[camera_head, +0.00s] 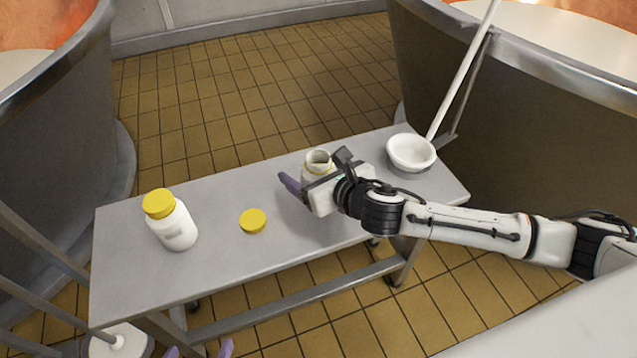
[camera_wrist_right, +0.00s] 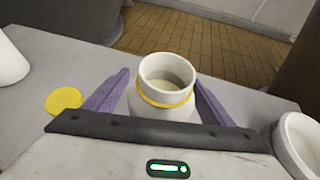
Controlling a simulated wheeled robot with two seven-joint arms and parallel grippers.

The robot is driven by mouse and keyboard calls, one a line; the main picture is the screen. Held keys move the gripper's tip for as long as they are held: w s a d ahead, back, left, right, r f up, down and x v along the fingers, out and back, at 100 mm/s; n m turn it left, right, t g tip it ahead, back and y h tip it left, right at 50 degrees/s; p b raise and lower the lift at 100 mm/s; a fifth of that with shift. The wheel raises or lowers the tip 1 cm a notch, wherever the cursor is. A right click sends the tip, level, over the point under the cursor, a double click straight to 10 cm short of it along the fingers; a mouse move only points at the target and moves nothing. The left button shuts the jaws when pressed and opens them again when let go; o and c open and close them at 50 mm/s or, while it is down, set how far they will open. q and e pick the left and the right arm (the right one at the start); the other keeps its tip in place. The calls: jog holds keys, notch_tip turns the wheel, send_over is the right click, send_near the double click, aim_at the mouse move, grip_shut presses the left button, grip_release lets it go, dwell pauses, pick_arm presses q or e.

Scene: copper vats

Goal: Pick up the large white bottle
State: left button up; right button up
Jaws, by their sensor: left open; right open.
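An uncapped white bottle (camera_head: 318,158) with a yellow neck ring stands upright on the grey table (camera_head: 225,190). My right gripper (camera_head: 314,175) is open beside it, its arm hiding the bottle's lower part. In the right wrist view the bottle (camera_wrist_right: 166,72) stands between the two purple fingers (camera_wrist_right: 161,85), with gaps visible at the neck. Another white bottle (camera_head: 175,229) with a yellow cap stands upright at the table's left.
A yellow lid (camera_head: 252,220) lies flat between the bottles. A white bowl (camera_head: 411,151) stands at the table's right end, near a leaning white pole (camera_head: 462,70). Large metal vats (camera_head: 520,90) flank the table. The table between capped bottle and lid is clear.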

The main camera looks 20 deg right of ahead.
jog(key=c, duration=1.3)
jog(key=shift+r, duration=0.1)
jog(key=shift+c, duration=0.8)
